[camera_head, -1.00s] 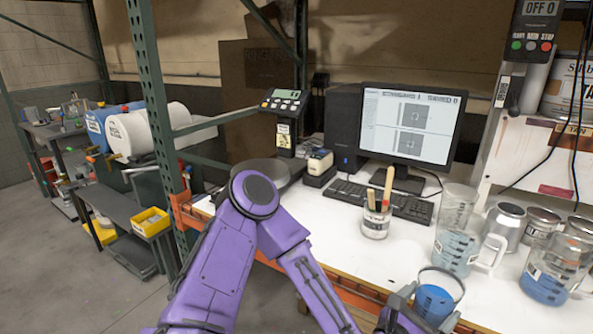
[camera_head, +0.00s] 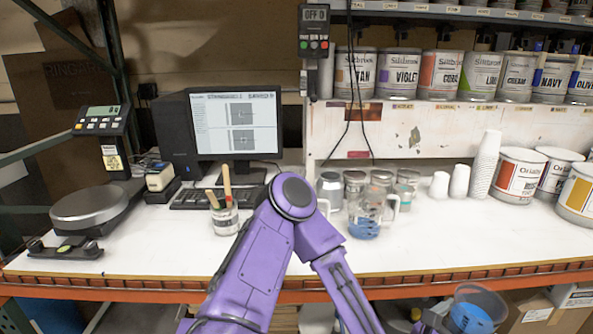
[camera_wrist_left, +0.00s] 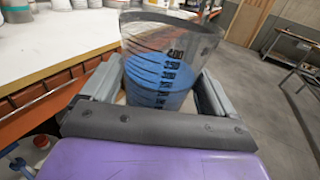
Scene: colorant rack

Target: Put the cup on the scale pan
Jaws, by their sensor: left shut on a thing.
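The cup (camera_head: 476,312) is a clear graduated beaker with blue liquid in it. It is low at the right in the head view, in front of the bench edge and partly cut off. My left gripper (camera_head: 436,319) is shut on it. In the left wrist view the cup (camera_wrist_left: 160,75) stands roughly upright between the two grey fingers. The scale pan (camera_head: 88,203) is a round dark plate at the left of the bench. It is bare and far from the cup. My right gripper is out of view.
The scale's display post (camera_head: 101,120) stands behind the pan. A jar with sticks (camera_head: 224,217), a keyboard (camera_head: 195,196) and a label printer (camera_head: 159,178) are right of it. Beakers (camera_head: 366,215) stand mid-bench, behind my arm. Paint cans (camera_head: 518,174) are at the right.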

